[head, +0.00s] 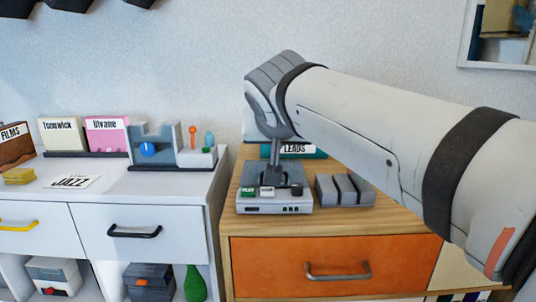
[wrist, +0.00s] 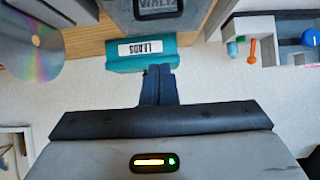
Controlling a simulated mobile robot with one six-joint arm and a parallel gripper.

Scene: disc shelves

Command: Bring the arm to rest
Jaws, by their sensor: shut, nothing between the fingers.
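My arm reaches in from the right in the head view and bends down over the wooden-topped cabinet (head: 397,222). My gripper (wrist: 159,70) is shut, with nothing between its fingers. In the wrist view its fingertips are in front of a teal box labelled "LEADS" (wrist: 186,54); I cannot tell whether they touch it. The teal box also shows in the head view (head: 318,152), partly hidden behind my wrist. In the head view the gripper is low behind a grey player (head: 274,208), its fingertips hard to make out.
Grey upright blocks (head: 345,190) stand right of the player. A shiny disc (wrist: 32,42) shows in the wrist view. The white cabinet (head: 120,190) at left holds labelled boxes and a "JAZZ" card (head: 72,182). An orange drawer (head: 300,262) is closed below.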

